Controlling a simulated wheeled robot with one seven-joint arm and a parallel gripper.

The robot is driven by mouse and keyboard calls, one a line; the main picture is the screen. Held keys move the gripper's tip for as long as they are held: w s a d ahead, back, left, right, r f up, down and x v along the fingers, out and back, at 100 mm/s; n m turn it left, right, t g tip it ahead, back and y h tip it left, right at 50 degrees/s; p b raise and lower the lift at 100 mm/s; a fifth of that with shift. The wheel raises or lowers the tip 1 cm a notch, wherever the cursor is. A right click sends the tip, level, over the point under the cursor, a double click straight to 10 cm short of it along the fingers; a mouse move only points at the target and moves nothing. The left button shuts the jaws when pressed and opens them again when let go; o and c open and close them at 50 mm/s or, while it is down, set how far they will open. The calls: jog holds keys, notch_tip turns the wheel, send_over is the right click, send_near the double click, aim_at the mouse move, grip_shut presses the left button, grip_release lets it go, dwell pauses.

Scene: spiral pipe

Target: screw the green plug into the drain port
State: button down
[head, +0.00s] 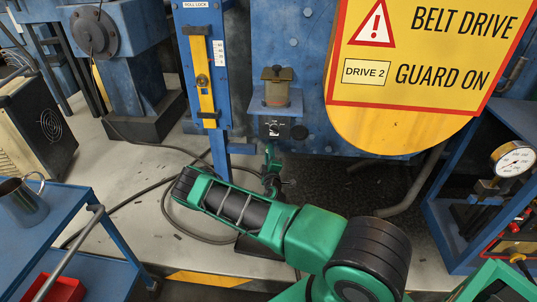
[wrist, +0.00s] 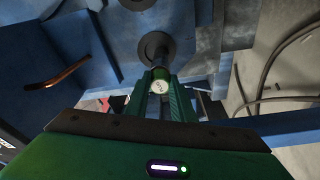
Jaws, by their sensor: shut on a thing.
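In the wrist view, my gripper (wrist: 162,100) is shut on the green plug (wrist: 160,85), whose pale, marked round end shows between the fingertips. Just beyond it is a dark round flanged fitting (wrist: 152,43) on the blue machine, which looks like the drain port. The plug lines up closely with this fitting; I cannot tell whether they touch or whether any thread is engaged. In the head view, my gripper (head: 271,162) is low in front of the blue machine, below the small black control box. The plug and port cannot be made out there.
A blue post (head: 218,85) with a yellow bar stands left of my gripper. An olive block (head: 277,88) sits on a blue shelf above it. The yellow belt guard (head: 400,130) hangs at right. Cables (head: 150,200) lie on the floor. A blue cart (head: 70,215) stands at left.

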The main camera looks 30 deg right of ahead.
jog(key=m, duration=0.3)
jog(key=m+h, duration=0.1)
jog(key=m, duration=0.2)
jog(key=m+h, duration=0.1)
jog(key=m, duration=0.2)
jog(key=shift+f, duration=0.35)
jog(key=c, duration=1.7)
grip_release()
